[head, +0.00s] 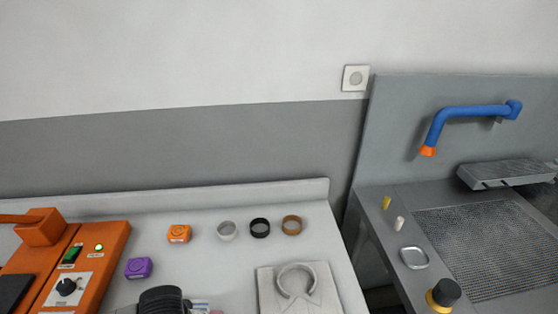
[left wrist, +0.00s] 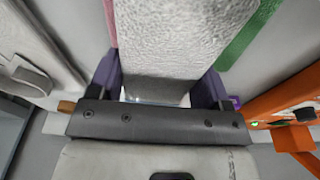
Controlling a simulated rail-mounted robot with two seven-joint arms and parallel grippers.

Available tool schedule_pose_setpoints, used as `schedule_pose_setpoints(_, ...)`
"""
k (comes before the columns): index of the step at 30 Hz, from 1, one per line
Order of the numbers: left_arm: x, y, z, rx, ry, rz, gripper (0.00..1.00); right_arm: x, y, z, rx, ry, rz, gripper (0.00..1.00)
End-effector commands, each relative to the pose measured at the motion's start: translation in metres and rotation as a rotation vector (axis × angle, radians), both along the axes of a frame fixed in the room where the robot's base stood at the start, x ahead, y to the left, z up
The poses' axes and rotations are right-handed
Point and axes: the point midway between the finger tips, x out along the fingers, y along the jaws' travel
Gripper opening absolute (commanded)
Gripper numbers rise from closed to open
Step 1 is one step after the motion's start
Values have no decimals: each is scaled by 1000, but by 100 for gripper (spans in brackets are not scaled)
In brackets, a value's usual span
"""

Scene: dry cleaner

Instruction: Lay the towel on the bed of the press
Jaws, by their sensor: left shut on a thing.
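The pale grey, rough-textured towel (left wrist: 170,40) fills the upper middle of the left wrist view. My left gripper (left wrist: 160,85) is shut on it, with a purple finger on each side of the cloth. The towel's far end runs out of the picture. In the head view a dark ridged part (head: 160,299) at the bottom edge may be my left wrist; the gripper itself and the towel cannot be made out there. No press bed can be clearly identified. My right gripper is in neither view.
An orange machine (head: 92,262) with a knob and green switch stands at the left of the counter. A sink-like station with a mesh panel (head: 480,245) stands right.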

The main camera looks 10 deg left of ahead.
Motion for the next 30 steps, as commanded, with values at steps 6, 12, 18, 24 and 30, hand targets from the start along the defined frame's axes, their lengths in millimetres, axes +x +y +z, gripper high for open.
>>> schedule_pose_setpoints(6, 20, -16, 27, 1, -10, -79, 48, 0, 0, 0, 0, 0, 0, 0)
schedule_pose_setpoints(12, 45, -22, 68, 1, -9, -119, 48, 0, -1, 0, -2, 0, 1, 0)
schedule_pose_setpoints(18, 68, -27, 119, -1, -7, -130, 48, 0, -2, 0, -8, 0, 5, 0)
schedule_pose_setpoints(24, 68, -26, 161, 0, 2, -132, 48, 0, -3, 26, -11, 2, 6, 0)
schedule_pose_setpoints(30, 60, -27, 194, 0, 2, -132, 48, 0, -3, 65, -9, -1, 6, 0)
